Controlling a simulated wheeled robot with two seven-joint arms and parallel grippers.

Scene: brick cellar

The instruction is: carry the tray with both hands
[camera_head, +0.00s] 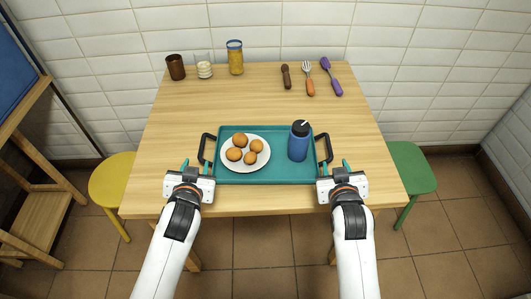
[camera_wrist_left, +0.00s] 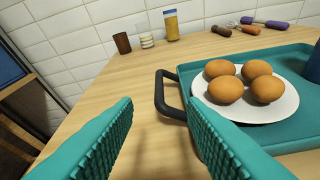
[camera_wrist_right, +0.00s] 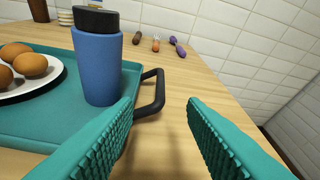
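The teal tray (camera_head: 265,178) lies on the wooden table near its front edge, with a black handle at each short end. On it are a white plate (camera_head: 262,163) with several brown round items (camera_head: 240,140) and a blue bottle (camera_head: 298,148) with a black lid. My left gripper (camera_head: 195,165) is open, just in front of the left handle (camera_wrist_left: 162,95); the handle shows ahead between its teal fingers (camera_wrist_left: 160,125). My right gripper (camera_head: 334,166) is open near the right handle (camera_wrist_right: 153,92); that handle shows beyond its left finger. Neither gripper holds anything.
At the back of the table (camera_head: 200,110) stand a brown cup (camera_head: 176,67), a glass (camera_head: 204,66) and a yellow jar (camera_head: 235,57). Several utensils (camera_head: 310,86) lie back right. A yellow stool (camera_head: 110,180) and a green stool (camera_head: 412,170) flank the table.

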